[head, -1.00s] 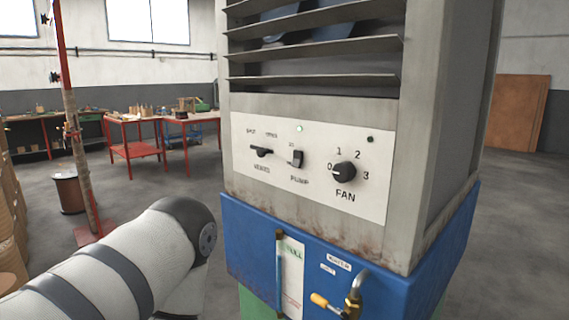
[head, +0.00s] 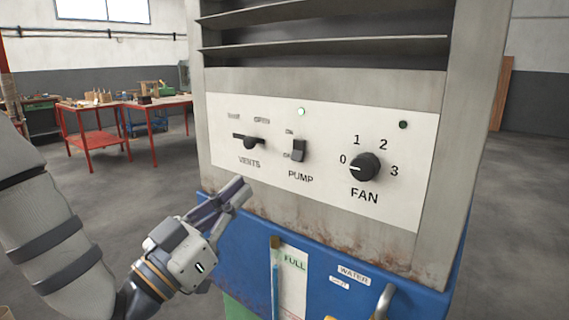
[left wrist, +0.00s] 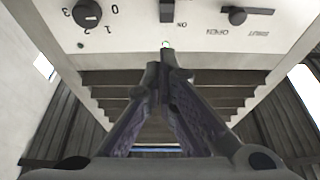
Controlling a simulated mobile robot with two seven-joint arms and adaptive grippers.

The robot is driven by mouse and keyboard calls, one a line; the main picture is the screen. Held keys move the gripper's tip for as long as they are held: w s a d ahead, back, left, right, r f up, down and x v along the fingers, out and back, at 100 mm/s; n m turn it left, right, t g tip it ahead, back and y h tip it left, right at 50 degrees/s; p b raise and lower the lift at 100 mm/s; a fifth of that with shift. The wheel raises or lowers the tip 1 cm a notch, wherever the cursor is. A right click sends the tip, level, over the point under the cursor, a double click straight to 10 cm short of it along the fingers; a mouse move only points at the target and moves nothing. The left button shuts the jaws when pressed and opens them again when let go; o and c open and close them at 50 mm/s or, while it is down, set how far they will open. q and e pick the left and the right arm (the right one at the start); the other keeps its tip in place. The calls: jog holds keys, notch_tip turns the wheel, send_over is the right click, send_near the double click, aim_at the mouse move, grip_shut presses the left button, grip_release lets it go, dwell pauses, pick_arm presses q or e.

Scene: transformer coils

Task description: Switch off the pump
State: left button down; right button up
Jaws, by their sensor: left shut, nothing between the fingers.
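The pump switch (head: 298,150) is a small dark rocker on the white control panel (head: 230,180), above the word PUMP. A lit greenish-white lamp (head: 301,111) sits above it. My left gripper (head: 240,190) is shut and empty, below and left of the switch, near the panel's lower left edge and apart from the switch. In the left wrist view the closed fingertips (left wrist: 160,72) show below the upside-down panel, and the pump switch (left wrist: 167,11) is at the top edge, partly cut off. My right gripper is not in view.
The vents lever (head: 249,142) is left of the switch and the fan knob (head: 364,167), pointing at 0, is right of it. Below are the blue tank (head: 330,250) and a metal tap (head: 384,300). Red workbenches (head: 120,105) stand far left.

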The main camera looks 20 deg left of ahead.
pick_arm(q)
jog(key=shift+d, duration=0.1)
send_near(303, 148)
notch_tip(303, 148, up, 3)
jog(key=shift+w+d+f+b, duration=0.15)
jog(key=shift+w+d+f, duration=0.1)
jog(key=shift+w, duration=0.5)
jog(key=shift+w+d+f+b, duration=0.15)
jog(key=shift+w+d, duration=0.15)
jog(key=shift+w, duration=0.4)
jog(key=shift+w+d+f+b, duration=0.1)
jog(key=shift+w+d+f, duration=0.15)
jog(key=shift+w, duration=0.5)
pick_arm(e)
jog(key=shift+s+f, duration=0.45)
